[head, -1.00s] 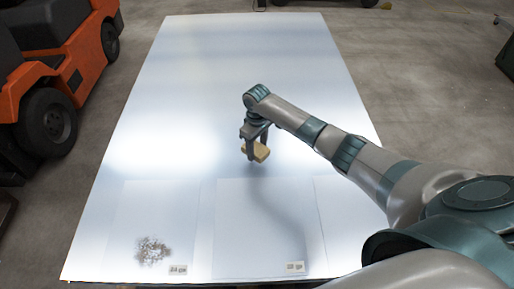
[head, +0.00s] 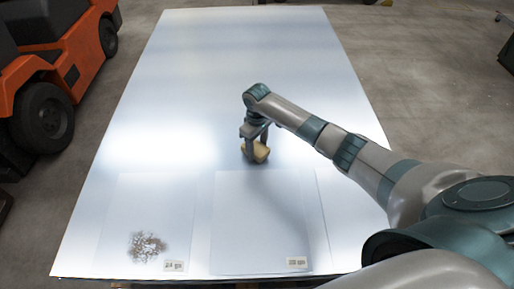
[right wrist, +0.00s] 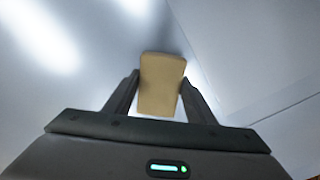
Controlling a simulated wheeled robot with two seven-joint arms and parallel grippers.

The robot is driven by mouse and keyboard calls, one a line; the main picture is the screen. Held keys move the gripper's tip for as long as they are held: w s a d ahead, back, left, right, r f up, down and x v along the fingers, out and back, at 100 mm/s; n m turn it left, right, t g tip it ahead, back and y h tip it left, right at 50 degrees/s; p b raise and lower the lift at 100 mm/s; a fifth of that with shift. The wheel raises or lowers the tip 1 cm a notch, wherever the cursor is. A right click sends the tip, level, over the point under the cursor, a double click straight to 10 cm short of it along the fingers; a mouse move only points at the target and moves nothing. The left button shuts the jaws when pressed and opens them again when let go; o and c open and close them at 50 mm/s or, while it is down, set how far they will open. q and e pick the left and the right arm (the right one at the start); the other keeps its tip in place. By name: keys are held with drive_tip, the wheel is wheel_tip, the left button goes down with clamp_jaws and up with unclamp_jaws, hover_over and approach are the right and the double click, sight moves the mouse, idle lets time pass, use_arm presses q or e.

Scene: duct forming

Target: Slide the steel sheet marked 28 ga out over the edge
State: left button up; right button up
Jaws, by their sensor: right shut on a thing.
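Thin steel sheets lie flat side by side at the near end of the large shiny table (head: 235,60). The middle sheet (head: 262,220) has a small label (head: 297,262) near its front right corner; it seems to read 28 ga. My right gripper (head: 255,150) is shut on a tan block (head: 262,153), just behind this sheet's far edge. The block shows between the fingers (right wrist: 160,90) in the right wrist view (right wrist: 161,82). It is low over the table; whether it touches is unclear. My left gripper is not in view.
The left sheet (head: 150,210) has a brown speckled patch (head: 147,246) and its own label (head: 174,266). A right sheet (head: 338,195) is partly hidden by my right arm. An orange forklift (head: 60,70) stands left of the table. The table's far half is bare.

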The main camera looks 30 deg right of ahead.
sight(258, 156)
drive_tip(key=shift+f, duration=0.65)
idle(0.8)
drive_tip(key=shift+s+a+r+p, duration=0.15)
drive_tip(key=shift+s+a+p, duration=0.15)
drive_tip(key=shift+s+p, duration=0.4)
drive_tip(key=shift+s+a+p, duration=0.25)
drive_tip(key=shift+s+p, duration=0.15)
drive_tip(key=shift+p, duration=0.3)
drive_tip(key=shift+s+a+p, duration=0.25)
drive_tip(key=shift+s+p, duration=0.35)
drive_tip(key=shift+p, duration=0.15)
drive_tip(key=shift+s+a+p, duration=0.3)
drive_tip(key=shift+s+p, duration=0.2)
drive_tip(key=shift+s, duration=0.05)
